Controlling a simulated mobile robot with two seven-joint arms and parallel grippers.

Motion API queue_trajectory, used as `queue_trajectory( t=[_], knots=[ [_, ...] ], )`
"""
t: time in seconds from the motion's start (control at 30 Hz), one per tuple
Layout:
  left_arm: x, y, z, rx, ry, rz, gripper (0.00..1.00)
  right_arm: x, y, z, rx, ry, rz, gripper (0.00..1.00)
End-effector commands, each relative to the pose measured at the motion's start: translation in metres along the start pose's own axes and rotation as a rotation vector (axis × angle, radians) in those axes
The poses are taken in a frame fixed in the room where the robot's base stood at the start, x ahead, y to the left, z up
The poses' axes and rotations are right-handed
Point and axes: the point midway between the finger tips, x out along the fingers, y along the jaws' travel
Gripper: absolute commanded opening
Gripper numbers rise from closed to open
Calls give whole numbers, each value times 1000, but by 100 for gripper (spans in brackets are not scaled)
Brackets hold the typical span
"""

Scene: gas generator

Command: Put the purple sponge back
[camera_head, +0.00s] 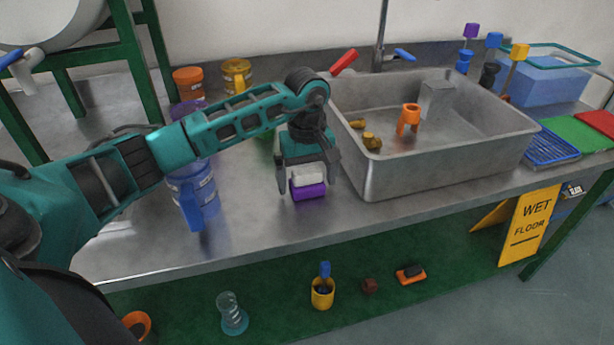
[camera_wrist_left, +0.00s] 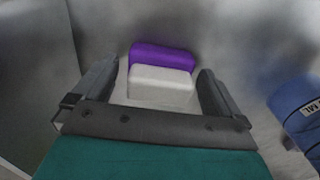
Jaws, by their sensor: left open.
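The purple sponge (camera_head: 308,191) has a white layer on top and a purple layer below. It is on the steel counter (camera_head: 265,215) just left of the sink. My left gripper (camera_head: 308,188) is above it, pointing down, with one finger on each side. In the left wrist view the sponge (camera_wrist_left: 162,60) lies between the two fingertips of the left gripper (camera_wrist_left: 155,85), with a gap at both sides. The left gripper is open. My right gripper is not in view.
A steel sink (camera_head: 450,155) with an orange item (camera_head: 408,119) inside stands right of the sponge. A blue mug-like container (camera_head: 192,195) stands to the left, also in the left wrist view (camera_wrist_left: 300,108). The green lower shelf (camera_head: 280,285) holds several small items. A yellow wet-floor sign (camera_head: 530,225) is at right.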

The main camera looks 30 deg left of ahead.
Motion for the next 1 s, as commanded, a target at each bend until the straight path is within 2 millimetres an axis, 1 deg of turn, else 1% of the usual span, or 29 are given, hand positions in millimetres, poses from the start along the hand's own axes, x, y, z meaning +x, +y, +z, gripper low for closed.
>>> queue_trajectory(
  t=[0.17, 0.4, 0.53, 0.7, 1.0],
  knots=[
    [-31, 0, -1, 0, 4, 3, 99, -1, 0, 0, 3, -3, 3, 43],
    [-84, 1, -1, 0, 4, 4, 99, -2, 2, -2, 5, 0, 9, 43],
    [-105, 0, -1, 0, 2, 2, 99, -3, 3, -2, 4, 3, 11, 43],
    [-119, 0, 0, 0, 1, 1, 99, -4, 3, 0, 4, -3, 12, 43],
    [-121, 0, 0, 0, 0, 0, 99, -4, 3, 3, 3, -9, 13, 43]
  ],
)
